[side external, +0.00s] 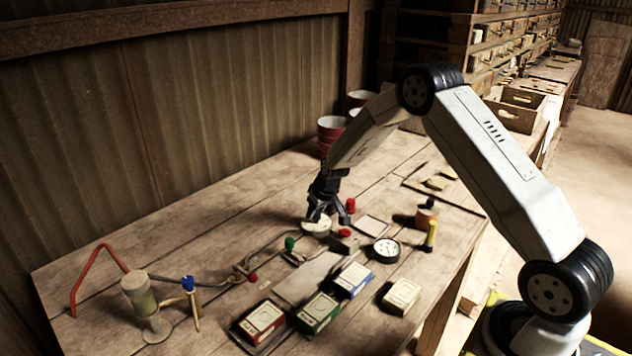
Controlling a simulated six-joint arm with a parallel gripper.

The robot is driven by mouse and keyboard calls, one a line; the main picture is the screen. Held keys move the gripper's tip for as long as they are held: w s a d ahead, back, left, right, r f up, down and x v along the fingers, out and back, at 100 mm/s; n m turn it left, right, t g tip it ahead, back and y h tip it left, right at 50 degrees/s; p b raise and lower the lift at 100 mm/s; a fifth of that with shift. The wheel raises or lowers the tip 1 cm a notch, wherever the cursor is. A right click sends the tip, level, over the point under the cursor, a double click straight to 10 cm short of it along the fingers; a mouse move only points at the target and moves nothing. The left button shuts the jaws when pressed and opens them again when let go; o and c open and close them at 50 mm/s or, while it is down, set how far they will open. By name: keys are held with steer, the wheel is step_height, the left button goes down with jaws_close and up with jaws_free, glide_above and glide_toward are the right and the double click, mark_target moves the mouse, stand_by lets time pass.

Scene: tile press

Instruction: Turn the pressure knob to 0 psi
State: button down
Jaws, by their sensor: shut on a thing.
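My gripper (327,214) points down at the middle of the workbench, at the far end of the hose. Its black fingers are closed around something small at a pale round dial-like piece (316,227). I take the held thing to be the pressure knob; the fingers mostly hide it, and its setting is too small to read. A round white gauge with a dark rim (385,250) lies to the right, apart from the gripper. Its needle reading is too small to make out.
A red-capped piece (350,205) stands close right of the gripper, and a green-topped fitting (290,244) to its left. Red, green, blue and cream boxes (353,280) lie in front. A pump-like device (140,294) stands at left. Red cups (331,131) stand behind.

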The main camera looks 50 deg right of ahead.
steer(key=shift+n+y, duration=0.8)
steer(key=shift+n, duration=1.3)
steer(key=n+g+y, duration=0.1)
steer(key=n, duration=0.3)
steer(key=n+y, duration=0.1)
steer(key=n, duration=0.1)
steer(key=n+g, duration=0.1)
steer(key=n, duration=0.1)
steer(key=shift+n+y, duration=0.3)
steer(key=shift+y, duration=0.1)
steer(key=shift+d+n+g, duration=0.1)
steer(key=shift+n+g, duration=0.7)
steer(key=shift+n, duration=1.1)
steer(key=shift+c, duration=1.5)
jaws_free()
steer(key=v, duration=0.7)
steer(key=shift+d+r, duration=0.3)
steer(key=shift+r, duration=0.05)
